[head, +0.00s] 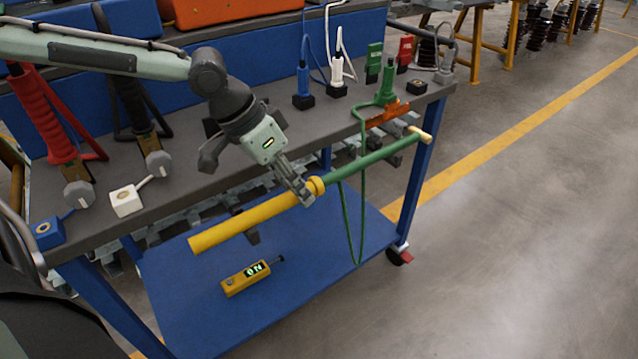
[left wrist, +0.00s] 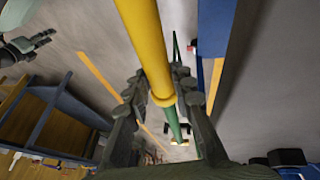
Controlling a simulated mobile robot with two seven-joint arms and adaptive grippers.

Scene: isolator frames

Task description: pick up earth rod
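The earth rod (head: 245,222) has a yellow handle with a collar, a green section and a pale brass-coloured tip. It is off the table, slanting in front of the front edge. My left gripper (head: 305,196) is shut on the yellow part beside the collar. In the left wrist view the rod (left wrist: 146,40) passes between the fingers of the left gripper (left wrist: 160,85), one on each side. A green cable (head: 348,225) hangs in a loop from the rod. My right gripper (left wrist: 38,42) shows small at the upper left of the left wrist view; its opening is unclear.
The grey-topped table (head: 215,165) holds a green clamp (head: 386,85), blue and white plugs, and red and black handled tools. A yellow tester (head: 246,279) reading "ON" lies on the blue lower shelf (head: 330,285).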

